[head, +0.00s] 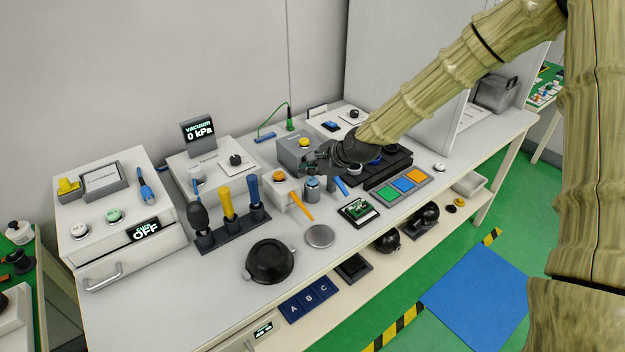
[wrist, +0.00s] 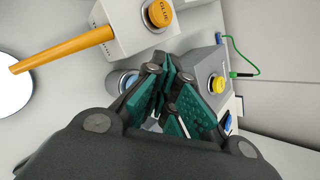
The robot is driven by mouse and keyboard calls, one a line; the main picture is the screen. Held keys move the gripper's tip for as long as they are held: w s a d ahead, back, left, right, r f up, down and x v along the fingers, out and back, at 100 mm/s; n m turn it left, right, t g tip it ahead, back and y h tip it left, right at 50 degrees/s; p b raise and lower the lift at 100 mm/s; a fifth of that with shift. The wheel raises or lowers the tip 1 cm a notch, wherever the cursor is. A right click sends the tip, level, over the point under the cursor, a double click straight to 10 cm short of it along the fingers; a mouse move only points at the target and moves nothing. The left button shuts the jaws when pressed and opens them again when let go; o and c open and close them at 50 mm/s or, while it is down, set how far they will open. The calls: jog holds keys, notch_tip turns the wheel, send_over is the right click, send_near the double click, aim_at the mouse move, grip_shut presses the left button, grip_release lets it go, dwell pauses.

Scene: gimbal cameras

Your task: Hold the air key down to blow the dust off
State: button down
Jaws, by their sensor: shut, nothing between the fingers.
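A yellow button (head: 305,143) sits on top of a grey box (head: 292,153) toward the back of the bench. Its lettering is too small to read, so I cannot confirm that it is the air key. The same yellow button (wrist: 219,84) shows in the wrist view, to the right of my fingers. My gripper (head: 318,160) is dark and hangs in front of the grey box. In the wrist view my gripper (wrist: 168,88) has its green-padded fingers drawn together, empty, apart from the yellow button in the picture. I cannot make out any dust.
An orange button marked GLUE (wrist: 160,12) tops a white box with an orange nozzle (wrist: 65,50). A metal jar (head: 312,190) stands below my gripper. A green board (head: 358,209), coloured pads (head: 405,186) and a round metal disc (head: 320,236) lie on the bench.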

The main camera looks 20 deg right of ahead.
aim_at(310, 181)
jog(key=shift+f, duration=0.15)
jog(key=shift+f, duration=0.25)
jog(key=shift+f, duration=0.55)
dwell(0.9)
jog(key=shift+r, duration=0.15)
dwell(1.0)
jog(key=shift+r+p, duration=0.5)
jog(key=shift+r, duration=0.35)
jog(key=shift+r, duration=0.1)
jog(key=shift+r+p, duration=1.85)
jog(key=shift+r, duration=0.55)
